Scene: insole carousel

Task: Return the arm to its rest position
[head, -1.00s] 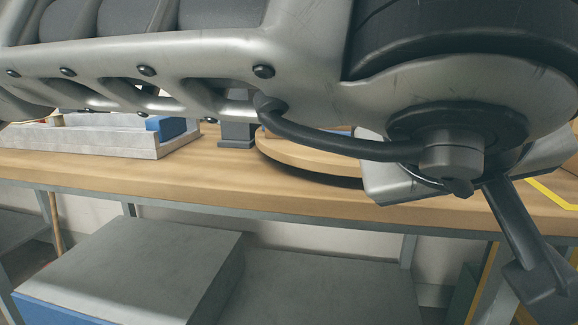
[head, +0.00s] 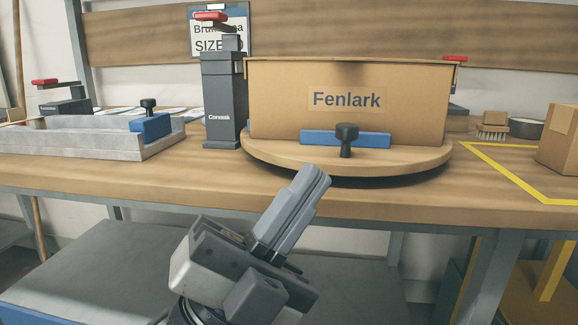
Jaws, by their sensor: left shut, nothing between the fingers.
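My left gripper (head: 314,180) is in the lower middle of the head view, pointing up and to the right. Its fingers are together with nothing between them. The fingertips show in front of the bench edge, below the round wooden turntable (head: 270,160). A cardboard box (head: 285,108) labelled Fenlark stands on the turntable, behind a blue bar (head: 325,139) with a black knob (head: 346,138). My right gripper is not in view.
The wooden bench (head: 80,174) holds a grey fixture (head: 80,143) at left and a dark grey post (head: 222,110) beside the box. At right are a yellow-taped area (head: 505,172), a smaller box (head: 560,140) and a brush (head: 492,128). A grey lower shelf (head: 120,265) lies beneath.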

